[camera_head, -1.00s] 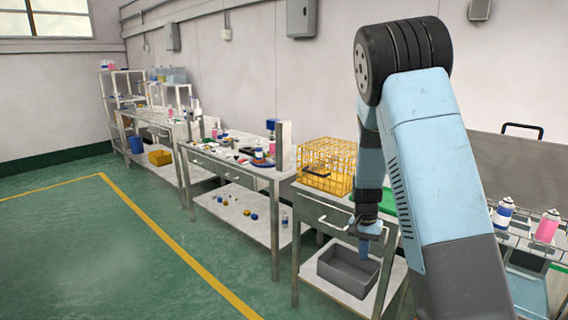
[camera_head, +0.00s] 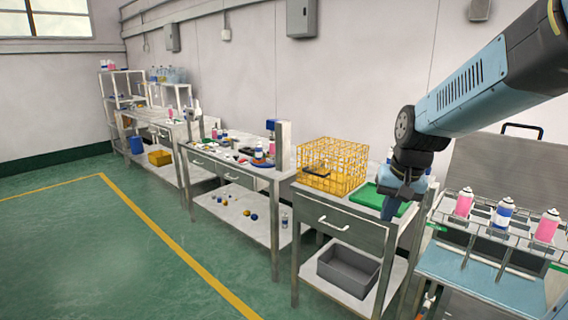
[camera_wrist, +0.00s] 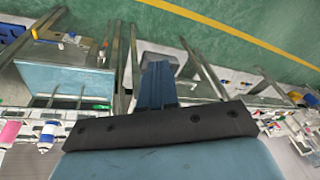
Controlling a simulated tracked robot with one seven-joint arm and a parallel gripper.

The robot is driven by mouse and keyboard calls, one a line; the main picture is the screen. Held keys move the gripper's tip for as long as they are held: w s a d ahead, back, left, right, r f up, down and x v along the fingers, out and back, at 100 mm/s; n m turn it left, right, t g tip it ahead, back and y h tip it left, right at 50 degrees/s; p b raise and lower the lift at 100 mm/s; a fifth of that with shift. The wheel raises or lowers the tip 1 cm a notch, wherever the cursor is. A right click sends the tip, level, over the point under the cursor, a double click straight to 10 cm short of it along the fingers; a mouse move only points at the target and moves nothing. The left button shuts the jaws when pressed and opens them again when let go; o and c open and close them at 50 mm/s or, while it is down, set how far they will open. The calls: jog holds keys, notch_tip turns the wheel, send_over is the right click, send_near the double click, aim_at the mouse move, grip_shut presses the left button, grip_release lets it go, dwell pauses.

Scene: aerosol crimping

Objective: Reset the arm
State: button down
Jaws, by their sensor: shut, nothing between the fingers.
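My gripper (camera_head: 389,208) is shut and empty, its blue fingers pointing down in front of the bench that holds the yellow wire basket and green mat. My arm reaches in from the upper right. In the wrist view the closed blue fingers (camera_wrist: 157,86) show beyond the dark palm bar, with nothing between them. The gripper appears apart from any object, though its exact distance to the bench edge cannot be told.
The yellow wire basket (camera_head: 333,165) and green mat (camera_head: 374,198) are on the bench. A grey bin (camera_head: 347,272) sits on its lower shelf. Pink (camera_head: 464,202) and blue-labelled (camera_head: 502,214) spray cans stand in a rack at right. The green floor at left is clear.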

jog(key=s+r+n+t, duration=0.1)
jog(key=s+r, duration=0.2)
jog(key=s, duration=0.4)
jog(key=s+r+n+t+h, duration=0.1)
jog(key=s+r+t, duration=0.1)
jog(key=s+r, duration=0.2)
jog(key=s, duration=0.3)
jog(key=shift+s+a, duration=0.15)
jog(key=shift+s, duration=0.25)
